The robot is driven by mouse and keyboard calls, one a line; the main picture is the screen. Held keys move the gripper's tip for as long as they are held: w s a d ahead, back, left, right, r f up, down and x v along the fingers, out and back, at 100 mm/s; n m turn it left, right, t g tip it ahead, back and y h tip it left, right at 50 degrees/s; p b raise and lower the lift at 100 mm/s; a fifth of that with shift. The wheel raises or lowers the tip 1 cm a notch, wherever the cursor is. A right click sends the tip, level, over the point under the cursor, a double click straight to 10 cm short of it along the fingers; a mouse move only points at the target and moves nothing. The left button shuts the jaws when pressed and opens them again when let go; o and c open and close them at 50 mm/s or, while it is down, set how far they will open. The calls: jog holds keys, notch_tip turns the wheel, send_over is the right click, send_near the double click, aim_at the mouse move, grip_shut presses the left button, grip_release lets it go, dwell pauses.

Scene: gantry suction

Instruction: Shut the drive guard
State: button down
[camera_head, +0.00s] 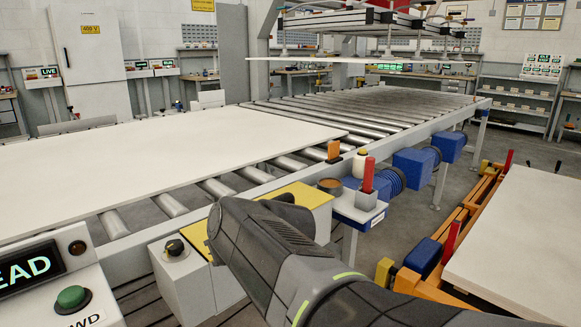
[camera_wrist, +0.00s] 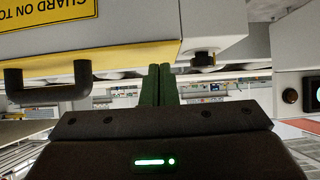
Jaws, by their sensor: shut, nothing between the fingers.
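The drive guard (camera_head: 312,193) shows in the head view as a yellow plate beside the roller conveyor, with my arm covering its middle. In the wrist view, which looks upside down, a yellow label (camera_wrist: 45,12) reading "GUARD ON TO…" sits on a pale panel above a yellow edge (camera_wrist: 110,62). A black handle (camera_wrist: 47,88) hangs at the left. My gripper (camera_wrist: 157,72) is shut and empty, its green fingers close to the yellow edge and right of the handle, not around it. I cannot tell whether the fingers touch the edge or how far the guard is open.
A grey box with a black knob (camera_head: 175,247) stands left of the guard. A small shelf (camera_head: 352,212) with a red-handled tool and cups is at its right. A white board (camera_head: 150,165) lies on the rollers. An orange frame and board stand at the right.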

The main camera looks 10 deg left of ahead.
jog(key=shift+d+f+b, duration=0.1)
jog(key=shift+f+b, duration=0.4)
jog(key=shift+f, duration=0.25)
jog(key=shift+r, duration=0.1)
